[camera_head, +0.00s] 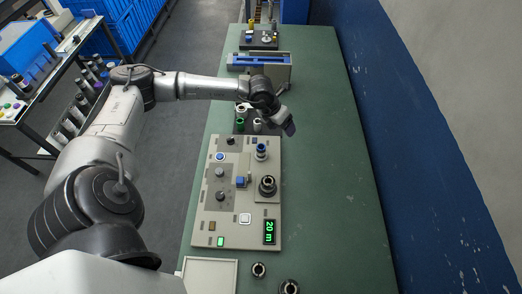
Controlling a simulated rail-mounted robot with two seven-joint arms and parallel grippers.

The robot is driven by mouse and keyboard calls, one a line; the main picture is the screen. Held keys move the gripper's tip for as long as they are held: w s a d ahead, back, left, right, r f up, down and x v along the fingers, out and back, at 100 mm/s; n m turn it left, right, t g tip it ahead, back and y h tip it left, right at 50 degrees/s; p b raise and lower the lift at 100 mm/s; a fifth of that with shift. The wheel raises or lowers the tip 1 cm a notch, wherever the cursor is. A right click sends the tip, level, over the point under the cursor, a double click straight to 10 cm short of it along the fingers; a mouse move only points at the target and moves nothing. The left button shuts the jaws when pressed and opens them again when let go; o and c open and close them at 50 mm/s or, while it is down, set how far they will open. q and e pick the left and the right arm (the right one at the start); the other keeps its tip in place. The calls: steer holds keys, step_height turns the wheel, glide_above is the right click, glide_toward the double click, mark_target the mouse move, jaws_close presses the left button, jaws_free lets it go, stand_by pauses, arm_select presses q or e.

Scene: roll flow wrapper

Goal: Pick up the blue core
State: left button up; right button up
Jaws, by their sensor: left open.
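A small cylindrical piece with a blue top, which looks like the blue core (261,150), stands upright at the upper right of the grey control panel (205,232). My left gripper (288,124) reaches in from the left over the table. It is open, above and a little to the right of the blue core in the picture, and apart from it. The small size hides the details of its fingers. My right gripper is not in view.
A black-and-metal spindle (267,186) stands on the panel below the blue core. White and green rolls (240,122) stand beyond the panel, near my wrist. A grey box with a blue slot (262,61) is farther back. The green table's right side (335,200) is clear.

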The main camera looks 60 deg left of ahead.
mark_target(261, 151)
arm_select(q)
steer(key=s+a+f+n+g+y, duration=0.2)
steer(key=s+a+n+g+y, duration=0.15)
steer(key=s, duration=0.25)
steer(key=shift+m+g+h, duration=0.25)
steer(key=shift+g+h, duration=0.1)
step_height(261, 151, down, 13)
steer(key=shift+w+a+f, duration=0.1)
steer(key=shift+f, duration=0.1)
steer(key=c, duration=1)
